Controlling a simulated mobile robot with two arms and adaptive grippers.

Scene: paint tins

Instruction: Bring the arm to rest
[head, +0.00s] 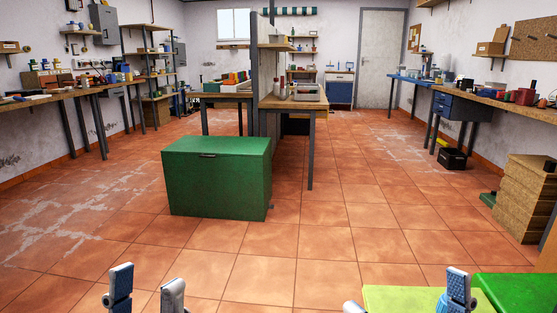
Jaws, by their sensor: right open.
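My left gripper (147,283) shows at the bottom left edge of the head view. Its two fingers are apart, with only floor tiles visible between them. My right gripper (406,288) shows at the bottom right edge. Its fingers are wide apart, in front of a yellow-green flat surface (395,296). A small blue shape shows beside its right finger; I cannot tell what it is. Most of both arms is out of view.
A green chest (217,180) stands on the tiled floor ahead. A green surface (520,291) lies at the bottom right. Stacked brown boxes (522,200) stand at the right. Workbenches line both walls, and a wooden table (292,102) stands mid-room. The floor around the chest is clear.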

